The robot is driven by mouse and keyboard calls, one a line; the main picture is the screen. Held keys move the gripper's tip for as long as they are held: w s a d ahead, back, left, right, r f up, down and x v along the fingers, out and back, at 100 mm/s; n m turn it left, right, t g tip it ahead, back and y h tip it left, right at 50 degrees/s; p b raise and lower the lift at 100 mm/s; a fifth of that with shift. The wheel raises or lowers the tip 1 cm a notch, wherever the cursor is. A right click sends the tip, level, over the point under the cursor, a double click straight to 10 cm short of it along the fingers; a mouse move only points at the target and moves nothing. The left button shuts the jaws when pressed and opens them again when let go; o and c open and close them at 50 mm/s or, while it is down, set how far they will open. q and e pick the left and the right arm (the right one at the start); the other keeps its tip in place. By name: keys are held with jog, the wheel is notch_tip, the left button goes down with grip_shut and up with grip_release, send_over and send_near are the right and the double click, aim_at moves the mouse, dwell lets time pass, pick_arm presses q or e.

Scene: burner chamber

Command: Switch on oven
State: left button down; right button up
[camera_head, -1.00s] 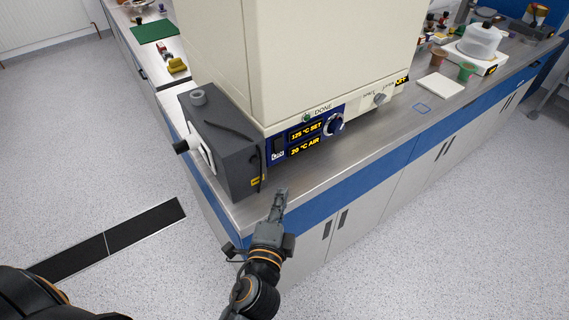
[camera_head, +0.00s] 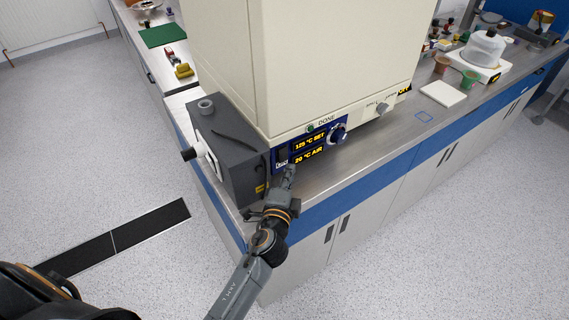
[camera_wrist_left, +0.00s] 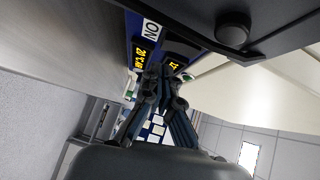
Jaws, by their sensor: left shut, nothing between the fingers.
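The oven (camera_head: 330,60) is a tall cream cabinet on the bench. Its blue control panel (camera_head: 325,131) reads "125 °C SET" and "20 °C AIR", with a round knob (camera_head: 338,132) on the right and a dark switch (camera_head: 282,153) at the lower left. My left gripper (camera_head: 290,170) is shut and empty, just in front of the panel's lower left part. In the left wrist view its fingertips (camera_wrist_left: 158,75) are close to the displays (camera_wrist_left: 145,52). Whether they touch the panel cannot be told. My right gripper is not in view.
A dark grey box (camera_head: 228,150) stands against the oven's left side, close to my left gripper. The steel bench (camera_head: 350,160) is clear in front of the oven.

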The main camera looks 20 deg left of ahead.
aim_at(283, 155)
pick_arm(q)
jog(key=shift+w+a+f, duration=0.1)
jog(key=shift+w+a, duration=0.5)
jog(key=shift+a, duration=0.35)
jog(key=b, duration=0.1)
jog(key=f+b, duration=0.1)
jog(key=shift+w+a+t+b, duration=0.2)
jog(key=shift+t+b, duration=0.1)
jog(key=shift+b, duration=0.1)
jog(key=shift+r+p, duration=0.45)
jog(key=shift+p, duration=0.05)
jog(key=shift+f, duration=0.1)
